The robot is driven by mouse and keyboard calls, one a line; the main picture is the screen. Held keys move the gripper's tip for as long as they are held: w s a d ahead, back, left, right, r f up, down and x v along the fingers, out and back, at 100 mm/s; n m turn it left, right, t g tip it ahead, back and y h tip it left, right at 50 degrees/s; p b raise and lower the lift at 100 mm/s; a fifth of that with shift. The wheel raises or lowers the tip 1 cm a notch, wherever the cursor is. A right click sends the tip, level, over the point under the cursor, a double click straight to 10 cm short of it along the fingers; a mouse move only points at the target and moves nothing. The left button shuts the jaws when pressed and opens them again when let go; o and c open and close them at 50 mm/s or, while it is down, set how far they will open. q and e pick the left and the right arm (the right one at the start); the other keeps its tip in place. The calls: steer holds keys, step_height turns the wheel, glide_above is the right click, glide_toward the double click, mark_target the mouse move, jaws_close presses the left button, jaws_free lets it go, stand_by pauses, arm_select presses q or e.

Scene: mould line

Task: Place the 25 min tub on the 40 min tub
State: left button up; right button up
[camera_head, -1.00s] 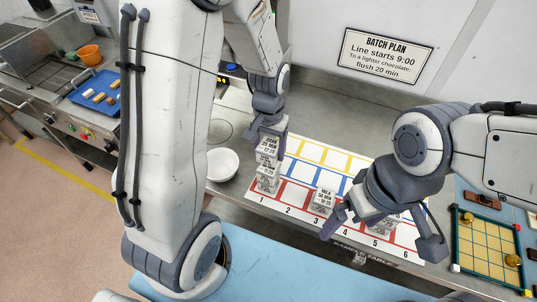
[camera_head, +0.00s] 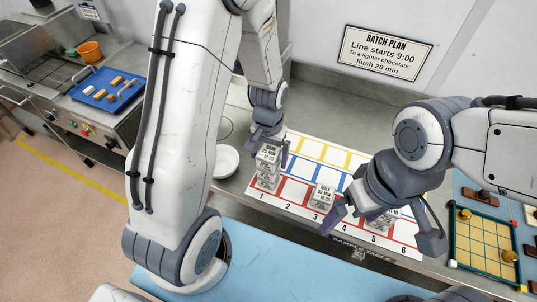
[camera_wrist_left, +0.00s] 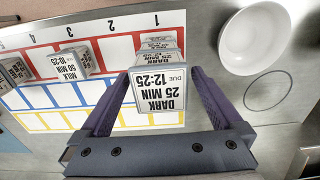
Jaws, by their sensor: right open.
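The 25 min tub (camera_head: 268,152), a small pale block labelled DARK 25 MIN 12-25, is at the top of a stack in column 1 of the mat.
A MILK 50 MIN tub (camera_wrist_left: 76,60) stands at column 3. More tubs (camera_head: 380,221) stand under my right gripper. A white bowl (camera_head: 226,161) is left of the stack. The mat's yellow and blue rows (camera_head: 328,158) look clear behind.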

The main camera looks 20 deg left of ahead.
mark_target(269, 153)
arm_select(q)
steer(key=shift+r, duration=0.1)
steer(key=shift+r, duration=0.2)
step_height(269, 153, up, 12)
steer(key=b, duration=0.1)
steer(key=shift+f, duration=0.25)
step_height(269, 153, down, 12)
steer(key=shift+f+p, duration=0.1)
steer(key=shift+p, duration=0.45)
steer(key=shift+w+r, duration=0.1)
steer(key=shift+r, duration=0.8)
steer(key=shift+r+b, duration=0.35)
steer(key=shift+r, duration=0.5)
